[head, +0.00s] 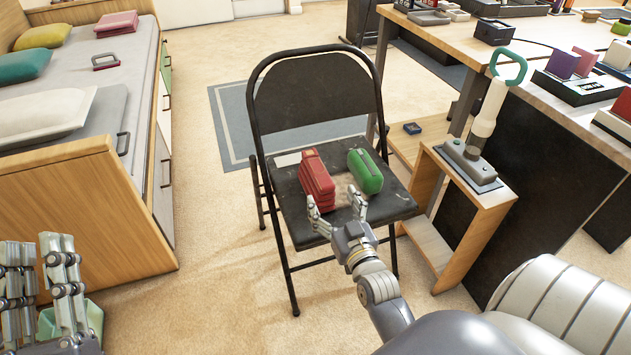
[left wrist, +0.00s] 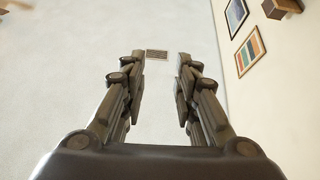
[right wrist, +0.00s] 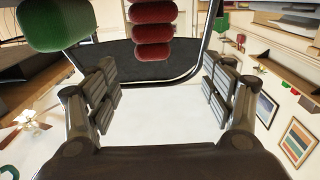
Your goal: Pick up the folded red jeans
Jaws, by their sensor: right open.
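The folded red jeans (head: 316,180) appear as a stacked red bundle on the seat of the black folding chair (head: 285,192). In the right wrist view the red bundle (right wrist: 152,32) is at the top, just beyond the open fingers. My right gripper (head: 338,210) is open and empty at the near edge of the seat, just in front of the red bundle and apart from it. My left gripper (head: 40,265) is in the lower left of the head view, far from the chair. It is open and empty, also in the left wrist view (left wrist: 160,85).
A green folded bundle (head: 366,172) lies right of the red one on the seat. Another red folded item (head: 116,23) lies on the bed at left. A wooden stand (head: 478,207) holding a white device is right of the chair. Carpet is clear left of the chair.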

